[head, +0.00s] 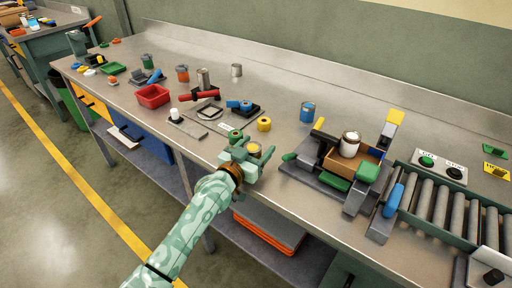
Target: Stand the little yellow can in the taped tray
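The little yellow can (254,148) is between the fingers of my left gripper (254,154), at the bench's front edge. The fingers look closed around its sides; its lower part is hidden by the gripper. A brown open tray (338,160) sits in the dark fixture to the right and holds a white jar with a brown top (350,143). I cannot make out tape on this tray. My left gripper is apart from the tray, to its left. My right gripper is not in view.
A yellow ring-shaped item (264,124) lies just behind my gripper. A blue can (307,112) stands behind the fixture. A roller conveyor (440,208) is at the right. A red bin (153,96), tools and cans are at the left. Bare bench lies between gripper and fixture.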

